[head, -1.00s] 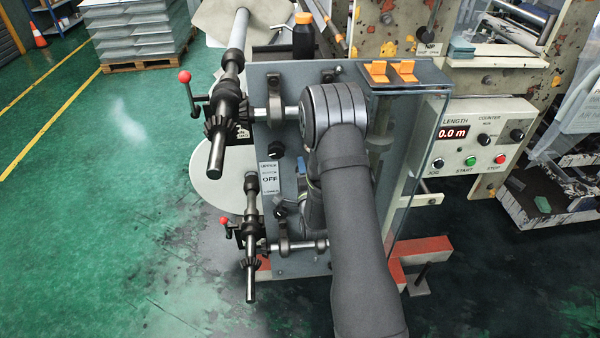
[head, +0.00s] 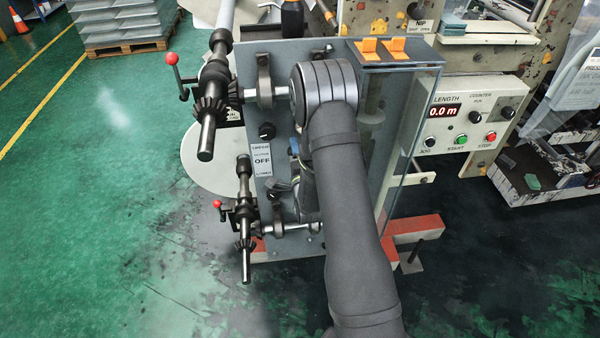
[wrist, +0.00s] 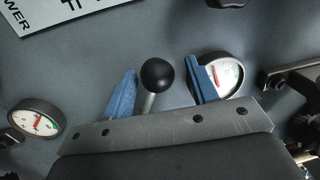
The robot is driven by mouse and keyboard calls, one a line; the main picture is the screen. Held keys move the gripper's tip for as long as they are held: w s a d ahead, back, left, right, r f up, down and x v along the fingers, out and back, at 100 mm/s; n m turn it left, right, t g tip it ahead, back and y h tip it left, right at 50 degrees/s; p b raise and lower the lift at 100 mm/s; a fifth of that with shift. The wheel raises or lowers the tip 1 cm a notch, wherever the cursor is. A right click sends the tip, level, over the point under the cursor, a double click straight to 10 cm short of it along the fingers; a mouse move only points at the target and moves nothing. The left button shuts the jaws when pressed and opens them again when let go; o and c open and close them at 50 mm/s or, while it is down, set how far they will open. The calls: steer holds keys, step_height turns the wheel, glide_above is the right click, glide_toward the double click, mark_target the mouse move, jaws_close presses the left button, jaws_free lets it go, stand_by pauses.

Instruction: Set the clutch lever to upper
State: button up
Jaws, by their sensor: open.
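The clutch lever (wrist: 156,76) shows in the wrist view as a black ball knob on a pale metal stem, standing out from a grey panel. My gripper (wrist: 163,90) is open, with one blue fingertip on each side of the lever. The lever stands between the fingers, with a visible gap to both. A label plate (head: 262,161) reading OFF is on the panel's left part; part of a label (wrist: 70,12) also shows at the wrist view's upper left.
Two round gauges, one left (wrist: 36,120) and one right (wrist: 222,76), flank the fingers. Shafts with bevel gears (head: 211,92) and red-knobbed handles (head: 172,58) stand out left of the panel. A control box (head: 465,125) stands at right. Green floor is clear at left.

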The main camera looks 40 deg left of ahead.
steer(key=v, duration=1.6)
steer(key=shift+d, duration=0.1)
steer(key=x, duration=1.7)
